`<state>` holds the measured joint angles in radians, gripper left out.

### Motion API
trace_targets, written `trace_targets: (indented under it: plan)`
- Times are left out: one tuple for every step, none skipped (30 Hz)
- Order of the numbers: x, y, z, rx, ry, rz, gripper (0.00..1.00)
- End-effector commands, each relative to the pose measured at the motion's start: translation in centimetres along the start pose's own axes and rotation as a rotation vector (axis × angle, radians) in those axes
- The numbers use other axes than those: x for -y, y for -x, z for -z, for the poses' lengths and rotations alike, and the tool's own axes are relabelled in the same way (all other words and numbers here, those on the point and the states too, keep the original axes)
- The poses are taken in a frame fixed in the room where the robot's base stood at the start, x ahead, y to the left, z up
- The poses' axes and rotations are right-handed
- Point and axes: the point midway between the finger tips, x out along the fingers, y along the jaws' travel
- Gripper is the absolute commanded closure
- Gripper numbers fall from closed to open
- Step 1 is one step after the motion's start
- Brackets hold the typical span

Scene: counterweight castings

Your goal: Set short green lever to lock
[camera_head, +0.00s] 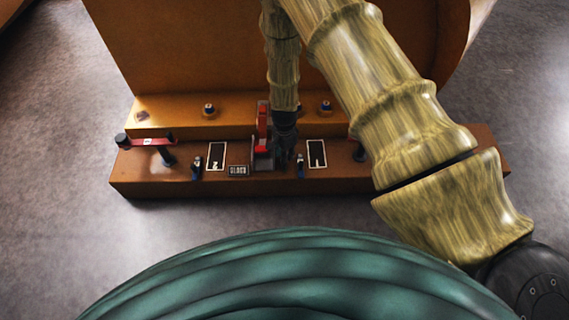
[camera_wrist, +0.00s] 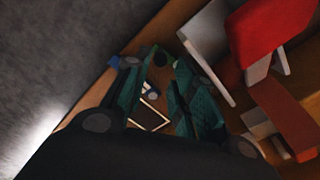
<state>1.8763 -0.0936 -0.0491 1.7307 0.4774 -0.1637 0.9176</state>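My gripper (camera_head: 285,153) is lowered at the front ledge of the orange casting, just right of a red and grey clamp-like part (camera_head: 263,130). A short dark lever with a blue base (camera_head: 300,165) stands just right of the gripper, by a black plate with a white frame (camera_head: 317,153). A similar short lever (camera_head: 196,167) stands to the left.
Round bolts (camera_head: 209,109) sit on the upper step. The grey floor (camera_head: 60,150) is clear.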

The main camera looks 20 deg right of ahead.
Motion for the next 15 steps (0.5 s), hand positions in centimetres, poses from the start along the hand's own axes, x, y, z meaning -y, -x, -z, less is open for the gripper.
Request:
trace_targets:
  plan:
    - [-0.1, -1.2, 0.0, 0.001, 0.0, -0.002, 0.74]
    - [-0.1, -1.7, 0.0, 0.001, 0.0, -0.001, 0.74]
    - [-0.1, -2.3, 0.0, 0.001, 0.0, -0.001, 0.74]
    - [-0.1, -2.8, 0.0, 0.0, 0.0, -0.001, 0.74]
    - [-0.1, -3.2, 0.0, 0.0, 0.0, -0.001, 0.74]
    - [0.0, -3.7, 0.0, 0.0, 0.0, 0.0, 0.74]
    - [0.0, -4.0, 0.0, 0.0, 0.001, 0.0, 0.74]
    - [0.0, -4.4, 0.0, 0.0, 0.001, 0.0, 0.74]
    - [0.0, -4.8, 0.0, 0.0, 0.001, 0.0, 0.74]
    - [-0.1, -5.0, 0.0, 0.0, 0.001, 0.0, 0.74]
    - [0.0, -5.2, 0.0, 0.0, 0.001, 0.0, 0.74]
    - [0.0, -5.5, 0.0, 0.0, 0.001, 0.0, 0.74]
    - [0.0, -5.6, 0.0, 0.0, 0.001, 0.001, 0.74]
    - [0.0, -5.7, 0.0, 0.0, 0.0, 0.001, 0.74]
    - [0.0, -5.8, 0.0, 0.0, 0.0, 0.001, 0.74]
